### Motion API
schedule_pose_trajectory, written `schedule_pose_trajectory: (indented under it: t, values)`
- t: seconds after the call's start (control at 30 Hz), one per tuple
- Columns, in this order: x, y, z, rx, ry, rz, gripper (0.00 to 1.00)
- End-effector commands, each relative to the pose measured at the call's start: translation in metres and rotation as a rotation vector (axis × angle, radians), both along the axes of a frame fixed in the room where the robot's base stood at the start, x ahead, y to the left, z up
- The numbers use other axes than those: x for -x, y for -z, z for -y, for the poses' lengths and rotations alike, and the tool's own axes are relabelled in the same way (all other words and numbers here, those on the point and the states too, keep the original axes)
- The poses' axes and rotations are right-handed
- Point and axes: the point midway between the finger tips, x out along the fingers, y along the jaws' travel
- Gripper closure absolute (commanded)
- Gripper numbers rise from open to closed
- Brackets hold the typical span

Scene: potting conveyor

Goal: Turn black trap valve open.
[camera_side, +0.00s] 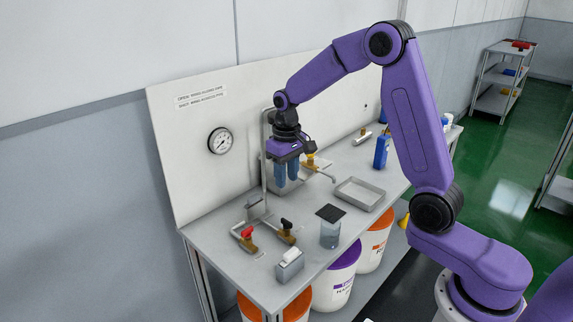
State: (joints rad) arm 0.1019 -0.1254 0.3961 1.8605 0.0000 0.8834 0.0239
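The black trap valve is a small brass valve with a black handle (286,224), lying on the front left part of the grey bench. The exact angle of its handle is too small to tell. A similar brass valve with a red handle (247,233) lies just left of it. My gripper (286,184) points down above the back of the bench, behind the black valve and apart from it. Its two blue fingers show side by side with a narrow gap and nothing visible between them, so it looks open.
A metal box (290,264) and a clear container with a dark lid (330,228) stand near the black valve. The back panel carries a gauge (220,141) and a vertical pipe (264,155).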

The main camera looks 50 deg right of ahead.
Motion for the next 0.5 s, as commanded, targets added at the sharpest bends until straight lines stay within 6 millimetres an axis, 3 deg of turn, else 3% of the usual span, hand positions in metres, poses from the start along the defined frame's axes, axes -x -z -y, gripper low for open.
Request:
schedule_pose_trajectory:
  t: [0.2,0.5]
  values:
    - [-0.001,-0.025,0.0,0.0,0.0,0.002,0.63]
    - [0.0,-0.03,0.0,0.0,0.0,-0.001,0.63]
